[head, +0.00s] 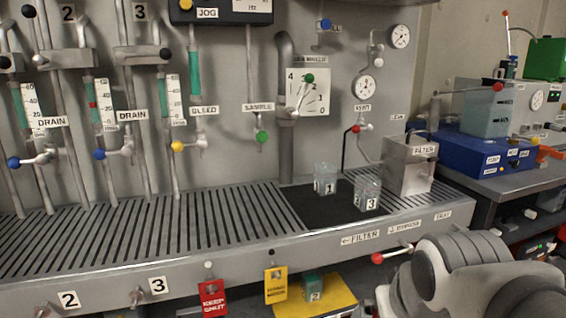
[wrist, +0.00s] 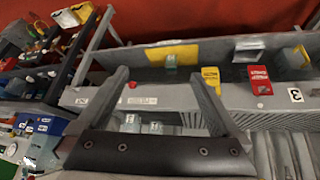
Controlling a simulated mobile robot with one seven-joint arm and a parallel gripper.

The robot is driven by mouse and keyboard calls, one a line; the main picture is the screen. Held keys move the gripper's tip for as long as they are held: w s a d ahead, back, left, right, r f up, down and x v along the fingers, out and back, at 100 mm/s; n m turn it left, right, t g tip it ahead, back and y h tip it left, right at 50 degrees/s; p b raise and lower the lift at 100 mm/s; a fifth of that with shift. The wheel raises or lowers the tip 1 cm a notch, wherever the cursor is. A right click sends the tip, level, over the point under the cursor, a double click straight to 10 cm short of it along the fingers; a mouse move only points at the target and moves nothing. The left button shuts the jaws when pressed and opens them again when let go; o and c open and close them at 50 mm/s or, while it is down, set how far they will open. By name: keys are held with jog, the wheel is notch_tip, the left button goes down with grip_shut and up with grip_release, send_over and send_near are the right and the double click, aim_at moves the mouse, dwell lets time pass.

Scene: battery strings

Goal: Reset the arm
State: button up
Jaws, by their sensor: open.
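My gripper (wrist: 159,78) shows in the wrist view with its two fingers wide apart and nothing held between them. That view looks upside down over the bench front, and the fingers are in front of the bench's labelled edge. In the head view my grey arm (head: 480,265) fills the lower right corner, before the bench front. The gripper itself cannot be made out there.
Clear jars 1 (head: 325,179) and 3 (head: 367,194) stand on the black mat (head: 300,205). Teal jar 2 (head: 313,286) is on a yellow surface below. A red-knobbed lever (head: 392,254) protrudes near my arm. The slatted bench (head: 140,228) is clear at left.

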jog(key=s+a+r, duration=0.1)
jog(key=s, duration=0.4)
notch_tip(320, 180, up, 24)
jog(key=p, duration=2.4)
jog(key=shift+a+r+g+y+p, duration=0.2)
jog(key=shift+a+g+y+p, duration=0.1)
jog(key=shift+g, duration=0.1)
